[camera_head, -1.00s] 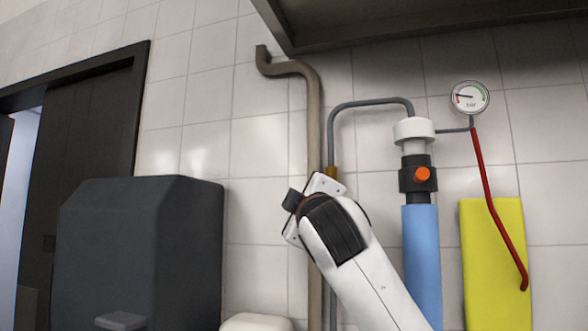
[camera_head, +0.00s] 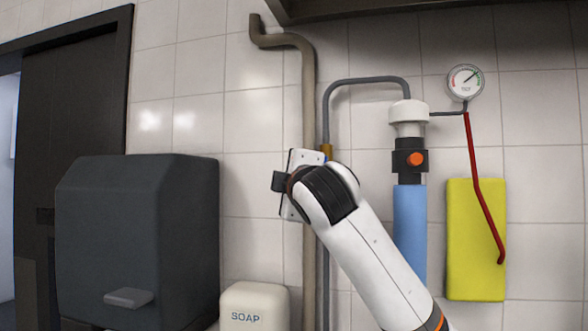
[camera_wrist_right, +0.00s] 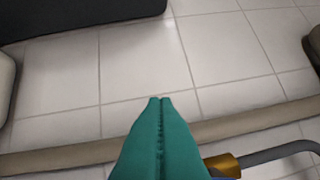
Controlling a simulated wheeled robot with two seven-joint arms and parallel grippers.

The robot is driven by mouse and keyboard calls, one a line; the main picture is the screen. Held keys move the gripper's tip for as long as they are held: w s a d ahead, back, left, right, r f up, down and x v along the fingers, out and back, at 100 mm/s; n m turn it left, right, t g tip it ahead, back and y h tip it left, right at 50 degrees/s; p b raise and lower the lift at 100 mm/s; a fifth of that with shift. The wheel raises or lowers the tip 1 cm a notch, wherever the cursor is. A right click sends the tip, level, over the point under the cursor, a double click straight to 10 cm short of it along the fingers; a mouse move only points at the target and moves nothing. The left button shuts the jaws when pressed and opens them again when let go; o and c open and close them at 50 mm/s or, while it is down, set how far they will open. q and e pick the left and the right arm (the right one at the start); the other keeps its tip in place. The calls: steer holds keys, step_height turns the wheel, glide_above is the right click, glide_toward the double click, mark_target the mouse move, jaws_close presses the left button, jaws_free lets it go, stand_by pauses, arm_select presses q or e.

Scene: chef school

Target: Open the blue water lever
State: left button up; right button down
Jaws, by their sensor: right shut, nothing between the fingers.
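I see no clear blue lever in either view. A blue cylinder (camera_head: 409,232) stands upright on the tiled wall in the head view. Above it are a black collar with an orange knob (camera_head: 415,159) and a white cap (camera_head: 408,112). My right arm reaches up from the lower right, with its wrist in front of the pipes, left of the blue cylinder. Its fingers are hidden in the head view. In the wrist view my right gripper (camera_wrist_right: 160,100) shows its teal fingers pressed together and empty, in front of the wall. My left gripper is out of view.
A beige pipe (camera_head: 308,100) and a grey pipe with a brass fitting (camera_head: 326,152) run beside my wrist. A gauge (camera_head: 465,82), red tube (camera_head: 475,160) and yellow panel (camera_head: 460,270) are at right. A dark dispenser (camera_head: 135,235) and soap dispenser (camera_head: 254,302) stand left.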

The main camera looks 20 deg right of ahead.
arm_select(q)
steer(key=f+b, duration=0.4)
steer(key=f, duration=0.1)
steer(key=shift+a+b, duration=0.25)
steer(key=shift+b, duration=0.05)
arm_select(e)
steer(key=s+f, duration=0.1)
steer(key=s, duration=0.9)
steer(key=shift+a, duration=0.45)
steer(key=shift+a+f, duration=0.1)
steer(key=shift+f, duration=0.05)
